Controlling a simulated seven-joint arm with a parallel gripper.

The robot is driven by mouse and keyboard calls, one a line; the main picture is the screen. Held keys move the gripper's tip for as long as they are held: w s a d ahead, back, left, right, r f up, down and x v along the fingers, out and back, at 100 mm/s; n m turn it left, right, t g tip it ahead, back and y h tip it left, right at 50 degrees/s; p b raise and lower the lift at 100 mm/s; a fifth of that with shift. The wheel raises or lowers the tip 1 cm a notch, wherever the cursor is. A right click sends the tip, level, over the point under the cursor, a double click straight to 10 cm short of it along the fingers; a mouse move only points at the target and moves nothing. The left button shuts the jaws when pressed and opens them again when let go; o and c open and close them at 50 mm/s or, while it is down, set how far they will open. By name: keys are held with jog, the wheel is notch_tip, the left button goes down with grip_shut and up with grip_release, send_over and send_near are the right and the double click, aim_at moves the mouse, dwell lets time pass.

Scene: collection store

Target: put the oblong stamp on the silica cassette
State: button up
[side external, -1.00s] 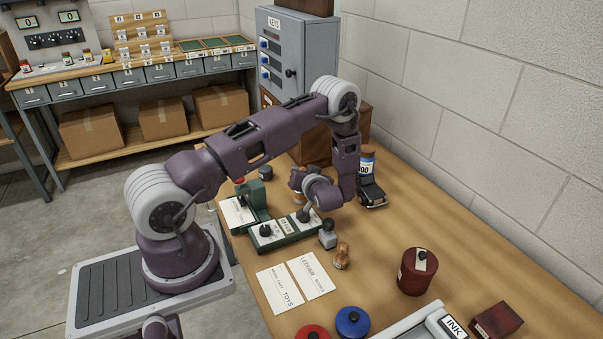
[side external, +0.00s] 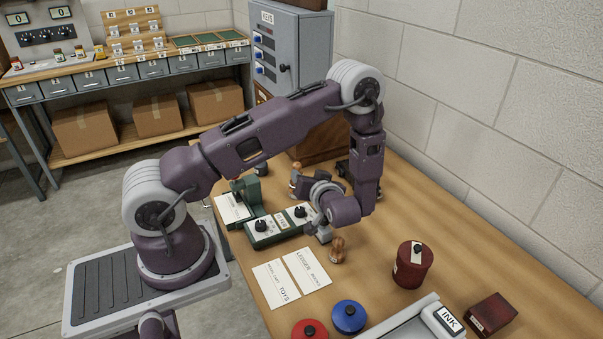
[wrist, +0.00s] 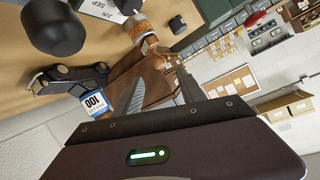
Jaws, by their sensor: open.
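A small grey stamp (side external: 324,236), possibly the oblong one, stands on the table beside the green knob panel. My wrist partly covers it in the side view. A brown wooden-handled piece (side external: 337,250) stands just in front of it.
A red canister (side external: 411,265), a blue round tin (side external: 349,317) and a tray with an INK block (side external: 446,321) stand toward the front. Ledger cards (side external: 290,278) lie at the left. A toy car (wrist: 68,77) shows in the wrist view. The right table has bare room.

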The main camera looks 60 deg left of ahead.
jog(key=s+d+r+m+g+h, duration=0.1)
jog(key=s+d+r+g+h, duration=0.15)
jog(key=s+r, duration=0.45)
jog(key=s+d+r+m+g+h, duration=0.15)
jog(key=s+d+r, duration=0.3)
jog(key=r, duration=0.55)
jog(key=s+d+r+m+t+h, duration=0.3)
jog(key=s+d+r+m+h, duration=0.1)
jog(key=d, duration=0.4)
jog(key=s+d+r+m+t+h, duration=0.4)
jog(key=d+m+h, duration=0.1)
jog(key=d, duration=0.3)
jog(key=shift+s+h, duration=0.3)
jog(key=shift+h, duration=0.1)
